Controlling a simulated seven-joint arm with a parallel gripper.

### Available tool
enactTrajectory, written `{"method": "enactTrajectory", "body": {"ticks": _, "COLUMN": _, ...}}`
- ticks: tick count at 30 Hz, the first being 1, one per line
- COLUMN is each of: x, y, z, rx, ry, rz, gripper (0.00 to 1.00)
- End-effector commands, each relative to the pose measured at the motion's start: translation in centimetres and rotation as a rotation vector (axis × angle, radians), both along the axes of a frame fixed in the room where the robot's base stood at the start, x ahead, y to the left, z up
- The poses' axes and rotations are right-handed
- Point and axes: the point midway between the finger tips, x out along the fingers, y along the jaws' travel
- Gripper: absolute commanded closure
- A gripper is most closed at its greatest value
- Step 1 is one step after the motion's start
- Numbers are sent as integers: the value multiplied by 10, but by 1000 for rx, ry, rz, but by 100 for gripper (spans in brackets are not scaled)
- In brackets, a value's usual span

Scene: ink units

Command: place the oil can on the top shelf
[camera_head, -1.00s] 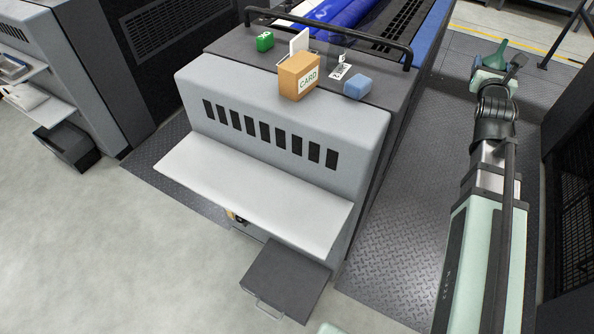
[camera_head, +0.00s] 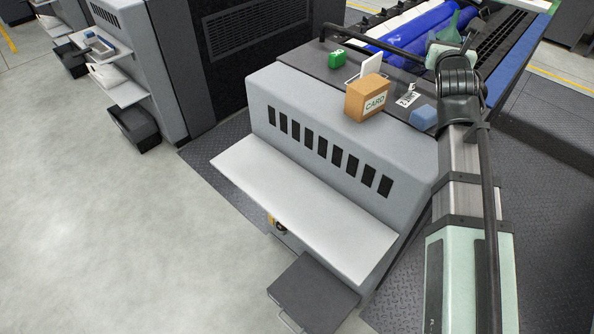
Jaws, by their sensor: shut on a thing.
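I cannot tell which of these is the top shelf.
A dark rail (camera_head: 375,49) edges the deck. The pale front shelf is bare. A dark tray (camera_head: 312,290) sits below.

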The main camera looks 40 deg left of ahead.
Motion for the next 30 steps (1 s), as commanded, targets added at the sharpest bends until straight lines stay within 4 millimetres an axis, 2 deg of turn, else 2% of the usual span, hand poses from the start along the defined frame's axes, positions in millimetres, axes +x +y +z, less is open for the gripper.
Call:
{"method": "enactTrajectory", "body": {"ticks": 1, "x": -8, "y": 16, "z": 6, "rx": 2, "ry": -2, "rz": 20, "gripper": 77}}
{"method": "enactTrajectory", "body": {"ticks": 5, "x": -27, "y": 51, "z": 14, "rx": 1, "ry": -1, "rz": 60, "gripper": 77}}
{"method": "enactTrajectory", "body": {"ticks": 10, "x": -49, "y": 103, "z": 15, "rx": -1, "ry": 0, "rz": 109, "gripper": 77}}
{"method": "enactTrajectory", "body": {"ticks": 20, "x": -94, "y": 217, "z": -7, "rx": -2, "ry": 2, "rz": 187, "gripper": 77}}
{"method": "enactTrajectory", "body": {"ticks": 30, "x": -161, "y": 328, "z": -32, "rx": -1, "ry": 3, "rz": 251, "gripper": 77}}
